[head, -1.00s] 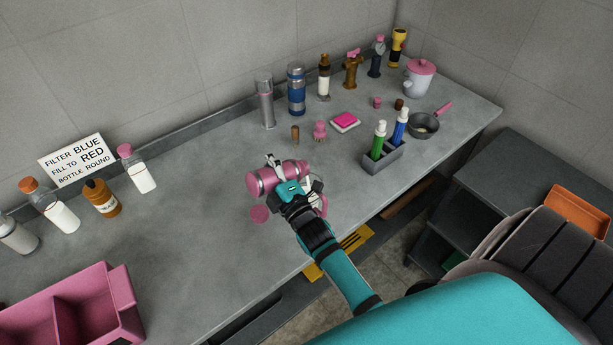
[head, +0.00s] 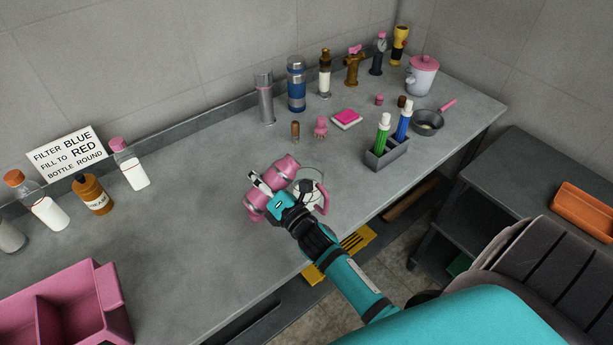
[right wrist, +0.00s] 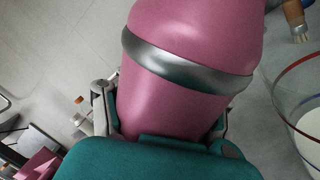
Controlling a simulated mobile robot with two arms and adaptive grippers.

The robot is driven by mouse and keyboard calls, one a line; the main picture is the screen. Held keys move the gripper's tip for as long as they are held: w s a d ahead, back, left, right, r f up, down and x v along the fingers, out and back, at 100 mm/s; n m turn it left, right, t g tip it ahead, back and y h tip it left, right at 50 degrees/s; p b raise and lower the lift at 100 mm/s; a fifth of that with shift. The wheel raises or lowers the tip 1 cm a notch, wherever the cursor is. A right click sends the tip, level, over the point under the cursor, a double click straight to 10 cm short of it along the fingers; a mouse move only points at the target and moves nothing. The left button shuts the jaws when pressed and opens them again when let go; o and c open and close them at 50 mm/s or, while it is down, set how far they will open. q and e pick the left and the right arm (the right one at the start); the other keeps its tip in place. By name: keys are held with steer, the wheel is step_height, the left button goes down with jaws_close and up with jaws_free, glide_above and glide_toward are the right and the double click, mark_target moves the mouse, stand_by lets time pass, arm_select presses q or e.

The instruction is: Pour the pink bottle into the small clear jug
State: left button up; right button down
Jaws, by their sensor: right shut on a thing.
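The pink bottle (head: 284,170) with its silver bands is in my right gripper (head: 264,190), tilted, above the worktop. In the right wrist view the bottle (right wrist: 185,75) fills the middle, between the fingers. The small clear jug (head: 313,174), with a pink handle (head: 323,199), stands just right of the bottle, partly hidden by my right gripper. In the right wrist view the jug (right wrist: 308,125) is at the right edge, with a red rim, a blue line and white contents. The bottle's mouth and any flow cannot be made out. My left gripper is out of view.
A brown-handled brush (head: 295,131) and a pink brush (head: 321,127) stand behind the bottle. A grey holder (head: 388,157) with green and blue bottles is to the right. A pink crate (head: 75,305) is at front left. The worktop between crate and bottle is clear.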

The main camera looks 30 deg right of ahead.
mark_target(256, 188)
step_height(256, 188, down, 3)
steer(key=n+b, duration=0.1)
steer(key=n, duration=0.2)
steer(key=n+b, duration=0.2)
steer(key=shift+d+r+n+g+y, duration=0.15)
steer(key=shift+n+g+y, duration=0.15)
steer(key=shift+n+y, duration=0.1)
steer(key=n, duration=0.2)
steer(key=a+n, duration=0.1)
steer(key=n, duration=0.1)
steer(key=shift+g+p, duration=0.3)
steer(key=shift+a+f+n, duration=0.15)
steer(key=shift+f+n, duration=0.3)
steer(key=shift+n, duration=0.65)
